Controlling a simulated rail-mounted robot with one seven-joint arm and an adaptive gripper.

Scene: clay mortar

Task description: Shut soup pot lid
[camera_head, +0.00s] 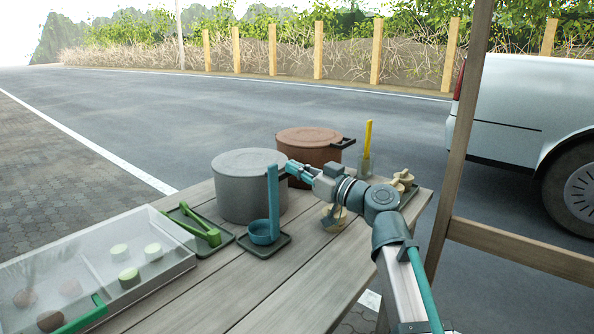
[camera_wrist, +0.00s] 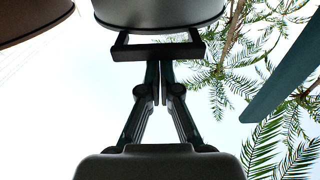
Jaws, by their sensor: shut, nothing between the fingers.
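A grey soup pot (camera_head: 240,195) stands on the plank table. Its round grey lid (camera_head: 250,161) looks flat on top, with no clear gap at the rim. My gripper (camera_head: 291,167) is at the pot's right side, near lid height, with its fingers together and empty. In the wrist view, my fingertips (camera_wrist: 160,70) meet the line of a dark bar handle (camera_wrist: 158,51) on the grey body (camera_wrist: 158,12). I cannot tell whether they touch it.
A brown lidded pot (camera_head: 308,152) stands close behind my gripper. A teal ladle (camera_head: 272,195) rises from a square tray in front of the grey pot. A green-handled tool (camera_head: 203,230) and a clear-lidded box (camera_head: 95,270) lie left. A yellow-handled utensil (camera_head: 368,137) stands right.

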